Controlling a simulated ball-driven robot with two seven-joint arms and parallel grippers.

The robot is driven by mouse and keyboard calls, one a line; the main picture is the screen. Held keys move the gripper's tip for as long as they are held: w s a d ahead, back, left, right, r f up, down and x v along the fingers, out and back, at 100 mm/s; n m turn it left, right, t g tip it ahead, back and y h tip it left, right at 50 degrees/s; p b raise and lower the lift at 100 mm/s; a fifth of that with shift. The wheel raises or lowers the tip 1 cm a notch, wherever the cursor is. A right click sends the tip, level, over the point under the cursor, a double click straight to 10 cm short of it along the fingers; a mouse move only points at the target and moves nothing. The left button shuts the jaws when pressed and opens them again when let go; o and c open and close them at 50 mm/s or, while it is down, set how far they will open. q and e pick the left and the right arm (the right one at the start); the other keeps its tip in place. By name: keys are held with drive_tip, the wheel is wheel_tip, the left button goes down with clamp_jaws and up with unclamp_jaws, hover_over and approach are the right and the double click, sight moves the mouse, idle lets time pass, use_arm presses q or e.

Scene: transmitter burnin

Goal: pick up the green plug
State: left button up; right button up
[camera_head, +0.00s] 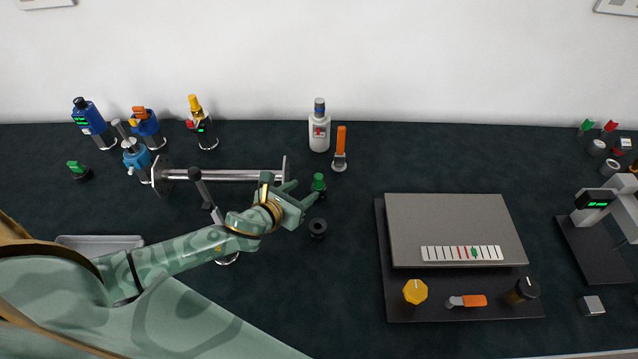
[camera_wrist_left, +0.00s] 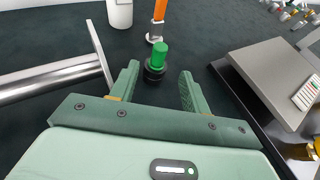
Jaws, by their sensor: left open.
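The green plug (camera_head: 318,183) stands upright on the dark table, right of the metal pipe's end. It is a green cylinder on a black base. In the left wrist view the green plug (camera_wrist_left: 160,56) stands just beyond the space between the fingertips. My left gripper (camera_head: 308,191) is open and empty, with its fingers pointing toward the plug. In the left wrist view my left gripper (camera_wrist_left: 158,82) shows one finger on each side, apart from the plug. My right gripper is in neither view.
The metal pipe (camera_head: 225,175) lies left. A grey panel box (camera_head: 455,222) is at the right.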

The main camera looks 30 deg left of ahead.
sight(316, 180)
use_arm(q)
drive_tip(key=x, duration=0.2)
drive_tip(key=b+x, duration=0.1)
drive_tip(key=x, duration=0.3)
drive_tip(key=shift+w+r, duration=0.2)
drive_tip(key=shift+w, duration=0.1)
drive_tip(key=shift+s+r, duration=0.1)
drive_tip(key=shift+c, duration=0.4)
clamp_jaws()
